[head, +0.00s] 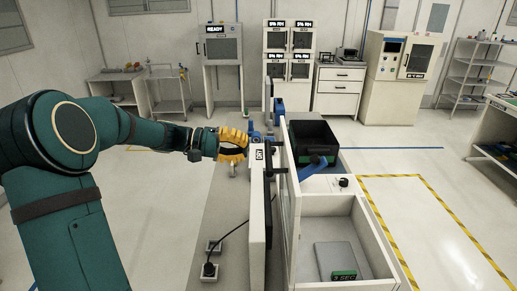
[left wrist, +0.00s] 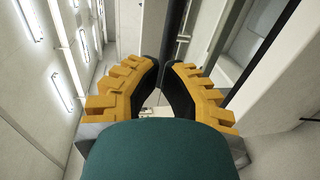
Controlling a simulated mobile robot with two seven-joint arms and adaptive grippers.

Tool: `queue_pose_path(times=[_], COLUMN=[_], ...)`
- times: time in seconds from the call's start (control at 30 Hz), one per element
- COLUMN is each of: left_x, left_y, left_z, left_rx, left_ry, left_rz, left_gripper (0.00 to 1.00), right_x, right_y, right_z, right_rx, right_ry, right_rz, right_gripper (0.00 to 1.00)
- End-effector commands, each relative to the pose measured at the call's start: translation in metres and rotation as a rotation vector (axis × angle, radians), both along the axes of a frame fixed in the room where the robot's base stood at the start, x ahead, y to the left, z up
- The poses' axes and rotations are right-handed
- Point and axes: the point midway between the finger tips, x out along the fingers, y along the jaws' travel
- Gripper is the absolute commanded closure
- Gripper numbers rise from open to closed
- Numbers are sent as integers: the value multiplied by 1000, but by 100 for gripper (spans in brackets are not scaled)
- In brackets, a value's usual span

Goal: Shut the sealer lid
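The sealer (head: 380,255) appears to be the white open box at the lower right of the head view, with a grey plate and a "3 SEC" display inside. Its lid (head: 293,215) seems to be the pale framed panel standing upright along the box's left side. My left gripper (head: 245,147), with yellow fingers, is left of the upright panels and apart from the lid. In the left wrist view its fingertips (left wrist: 163,64) have a narrow gap, with nothing clearly held. A dark bar (left wrist: 177,25) lies beyond the tips. My right gripper is not in view.
A thin white upright panel (head: 258,215) with a black bar stands just left of the lid. A black bin (head: 313,133) and a blue angled part (head: 313,168) lie behind the box. A cable (head: 232,233) runs across the grey bench.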

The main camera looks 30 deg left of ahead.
Motion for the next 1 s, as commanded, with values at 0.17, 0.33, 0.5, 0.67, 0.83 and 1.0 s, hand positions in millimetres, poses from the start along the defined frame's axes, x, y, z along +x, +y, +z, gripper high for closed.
queue_pose_path(times=[0.17, 0.33, 0.5, 0.67, 0.83, 1.0], left_x=[14, 20, 22, 22, 22, 22], left_y=[-23, -33, -35, -35, -35, -36], left_z=[-4, -6, -7, -7, -6, -3], left_rx=[0, 0, 0, 0, 4, 27], left_ry=[2, 0, 0, 0, 3, 15], left_rz=[-2, 0, 0, 0, 0, 0], left_gripper=[100, 100, 100, 100, 100, 100], right_x=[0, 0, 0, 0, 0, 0], right_y=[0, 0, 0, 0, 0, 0], right_z=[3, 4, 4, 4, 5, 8], right_rx=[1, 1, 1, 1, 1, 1], right_ry=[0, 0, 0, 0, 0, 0], right_rz=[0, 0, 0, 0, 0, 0], right_gripper=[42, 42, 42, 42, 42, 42])
